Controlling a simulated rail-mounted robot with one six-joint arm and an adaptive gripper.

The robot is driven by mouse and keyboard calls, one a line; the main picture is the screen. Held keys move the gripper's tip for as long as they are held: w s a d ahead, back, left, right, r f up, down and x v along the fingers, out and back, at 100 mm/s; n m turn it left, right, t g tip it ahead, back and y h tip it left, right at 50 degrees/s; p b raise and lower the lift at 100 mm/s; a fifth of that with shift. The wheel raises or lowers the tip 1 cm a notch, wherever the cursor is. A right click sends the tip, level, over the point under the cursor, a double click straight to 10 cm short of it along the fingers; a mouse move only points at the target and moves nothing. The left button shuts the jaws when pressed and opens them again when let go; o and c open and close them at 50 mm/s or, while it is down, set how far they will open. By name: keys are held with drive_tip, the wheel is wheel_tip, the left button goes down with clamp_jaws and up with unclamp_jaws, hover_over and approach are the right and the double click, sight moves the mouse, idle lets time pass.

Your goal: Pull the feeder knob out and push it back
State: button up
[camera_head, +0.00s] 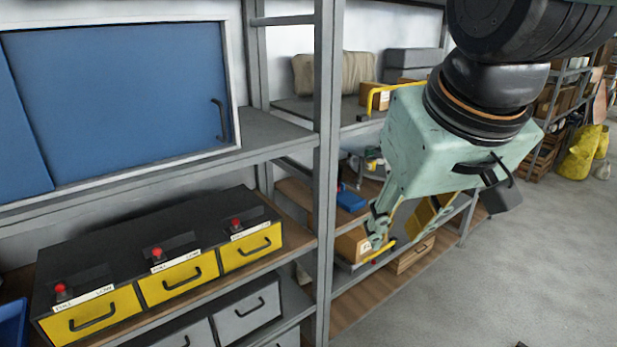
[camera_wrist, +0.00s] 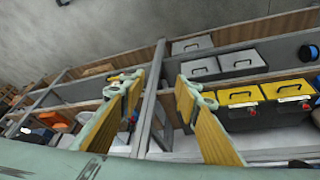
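Three red knobs, the left one (camera_head: 60,289), the middle one (camera_head: 157,254) and the right one (camera_head: 235,224), stand on a black feeder unit (camera_head: 100,244) with yellow drawer fronts. Each has a white label in front, too small to read surely. I cannot tell which knob is meant. My gripper (camera_head: 392,240) is to the right of the unit, beyond a grey shelf post, and touches no knob. In the wrist view my gripper (camera_wrist: 160,88) has its yellow-padded fingers wide apart with nothing between them. The yellow drawers (camera_wrist: 262,92) show right of the fingers there.
The grey shelf post (camera_head: 326,180) stands between my gripper and the unit. A shelf with a blue sliding door (camera_head: 120,95) hangs above the unit. Grey drawers (camera_head: 245,306) lie below. Boxes fill the shelves behind my gripper. The floor (camera_head: 540,270) at right is mostly clear.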

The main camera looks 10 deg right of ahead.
drive_tip(key=w+d+f+t, duration=0.15)
drive_tip(key=w+d, duration=0.35)
drive_tip(key=w, duration=0.9)
drive_tip(key=w+d+t+h+b, duration=0.15)
drive_tip(key=w+d, duration=0.35)
drive_tip(key=w, duration=1)
drive_tip(key=w+d+f+t+p, duration=0.15)
drive_tip(key=w+d, duration=0.45)
drive_tip(key=w, duration=0.8)
drive_tip(key=w+d+f+t+y+b, duration=0.1)
drive_tip(key=w+d+f, duration=0.2)
drive_tip(key=w, duration=0.3)
drive_tip(key=w+d+f+t, duration=0.2)
drive_tip(key=w+d+f, duration=0.15)
drive_tip(key=w, duration=0.25)
drive_tip(key=w+d+f+t+y+b, duration=0.1)
drive_tip(key=w+d+f, duration=0.1)
drive_tip(key=w+f, duration=0.3)
drive_tip(key=w+d+f+t, duration=0.1)
drive_tip(key=w+d+f, duration=0.3)
drive_tip(key=w+f, duration=0.15)
drive_tip(key=t+y, duration=0.3)
drive_tip(key=y, duration=0.1)
approach(358, 181)
drive_tip(key=s+d, duration=0.1)
drive_tip(key=s, duration=0.1)
drive_tip(key=shift+s+d+f+n, duration=0.1)
drive_tip(key=shift+s+f+n, duration=0.05)
drive_tip(key=shift+f+n, duration=0.2)
